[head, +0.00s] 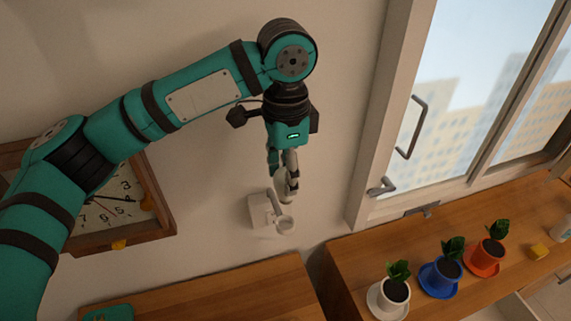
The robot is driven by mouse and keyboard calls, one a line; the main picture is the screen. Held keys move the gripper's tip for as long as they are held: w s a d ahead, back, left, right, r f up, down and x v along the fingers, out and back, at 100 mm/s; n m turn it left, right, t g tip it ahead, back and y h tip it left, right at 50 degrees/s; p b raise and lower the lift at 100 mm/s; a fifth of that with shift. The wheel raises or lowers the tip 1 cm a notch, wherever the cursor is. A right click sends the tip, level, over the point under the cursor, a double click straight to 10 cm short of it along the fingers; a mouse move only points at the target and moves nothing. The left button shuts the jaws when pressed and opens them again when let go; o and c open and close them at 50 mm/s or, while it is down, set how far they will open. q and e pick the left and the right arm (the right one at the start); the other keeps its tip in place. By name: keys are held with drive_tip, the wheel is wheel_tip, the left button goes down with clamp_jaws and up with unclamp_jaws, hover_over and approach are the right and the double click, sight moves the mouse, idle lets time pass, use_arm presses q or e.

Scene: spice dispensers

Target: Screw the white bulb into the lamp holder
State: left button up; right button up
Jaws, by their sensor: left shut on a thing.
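The white lamp holder (258,213) is fixed to the wall in the middle of the head view, with a small cup-shaped socket at its lower right. My left gripper (283,176) hangs down from above, shut on the white bulb (282,190). The bulb is just above the socket and partly hidden by the fingers. I cannot tell whether bulb and socket touch. My right gripper is not in view.
A wooden clock (125,200) is on the wall at the left, behind my arm. A wooden counter (230,295) lies below. At the right, a wooden sill holds potted plants in white (395,292), blue (440,276) and orange (484,258) pots under a window with a handle (412,128).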

sight(285, 203)
use_arm(q)
drive_tip(key=shift+w+a+f+b, duration=0.1)
drive_tip(key=shift+f+b, duration=0.3)
drive_tip(key=shift+f, duration=0.85)
drive_tip(key=shift+f+b, duration=0.45)
drive_tip(key=shift+f, duration=1.15)
drive_tip(key=shift+p, duration=0.65)
drive_tip(key=shift+f, duration=0.1)
drive_tip(key=shift+f+b, duration=0.35)
drive_tip(key=shift+f, duration=0.8)
